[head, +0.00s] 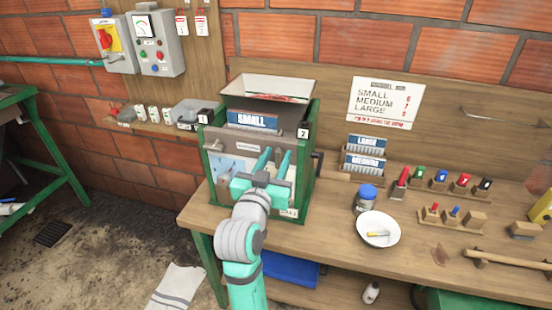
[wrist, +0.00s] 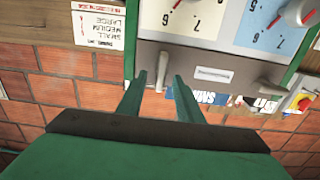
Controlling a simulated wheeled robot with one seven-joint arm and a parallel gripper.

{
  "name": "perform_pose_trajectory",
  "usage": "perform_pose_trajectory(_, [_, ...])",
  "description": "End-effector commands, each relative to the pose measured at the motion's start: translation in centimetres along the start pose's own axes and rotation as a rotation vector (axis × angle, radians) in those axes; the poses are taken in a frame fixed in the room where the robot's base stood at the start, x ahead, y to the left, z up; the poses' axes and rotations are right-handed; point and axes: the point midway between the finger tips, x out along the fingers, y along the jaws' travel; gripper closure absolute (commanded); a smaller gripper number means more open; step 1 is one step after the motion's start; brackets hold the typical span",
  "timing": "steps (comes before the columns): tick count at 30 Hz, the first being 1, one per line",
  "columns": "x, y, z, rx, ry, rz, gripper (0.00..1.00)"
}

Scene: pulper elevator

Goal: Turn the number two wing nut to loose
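The green-framed machine (head: 310,165) stands on the bench, with a "2" plate (head: 303,133) at its upper right and a "1" plate (head: 203,119) at its upper left. My gripper (head: 276,153) is open in front of its face. In the wrist view, which looks upside down, a pale, narrow wing nut (wrist: 162,70) shows between the two fingertips of my gripper (wrist: 159,76). It seems to be the one on the number two side; contact cannot be told. The other wing nut (wrist: 265,87) is farther right there, and in the head view (head: 213,146) at the left.
Grey dial knobs (wrist: 300,12) with red pointers sit on the machine's face. A hopper (head: 268,88) tops the machine. Right of it are a blue-lidded jar (head: 366,197), a white bowl (head: 378,230) and racks of small coloured parts. Switch boxes (head: 155,45) hang at the left.

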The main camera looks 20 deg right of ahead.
Motion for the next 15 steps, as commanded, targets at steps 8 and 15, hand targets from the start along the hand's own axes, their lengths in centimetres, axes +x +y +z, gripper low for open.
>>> perform_pose_trajectory(8, [-0.04, -0.02, 0.0, 0.0, 0.0, 0.0, 1.0])
perform_pose_trajectory(15, [-0.05, -0.07, 0.0, -0.019, 0.0, -0.001, 1.0])
